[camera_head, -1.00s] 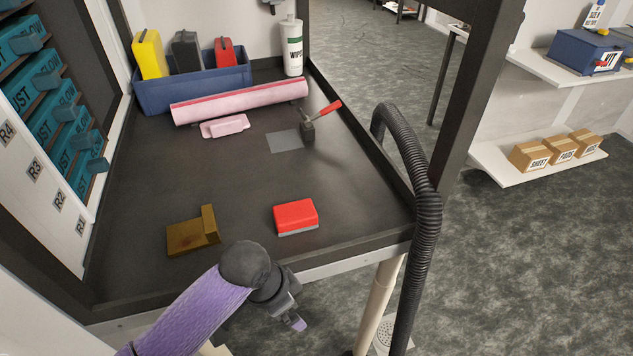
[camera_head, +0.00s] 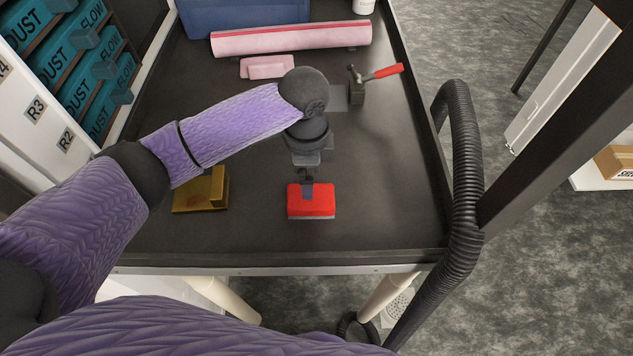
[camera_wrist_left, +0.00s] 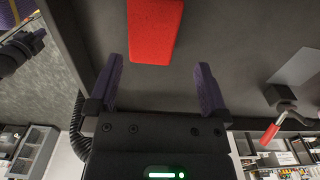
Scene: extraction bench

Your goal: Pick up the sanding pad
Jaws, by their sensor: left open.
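A red block with a grey bottom layer, which looks like the sanding pad (camera_head: 311,205), lies flat on the dark bench near its front edge. My left gripper (camera_head: 308,188) points down just over its back part and hides some of its top. In the left wrist view the red pad (camera_wrist_left: 155,30) shows ahead of the open fingers (camera_wrist_left: 158,75), lined up with the gap between them. The gap is wider than the pad's visible width and is empty. I cannot tell how high the fingertips are above the pad. My right gripper is not in view.
A brown-yellow angled block (camera_head: 201,196) lies left of the pad, partly under my arm. A black hose (camera_head: 464,170) runs along the right side. The bench right of the pad is clear.

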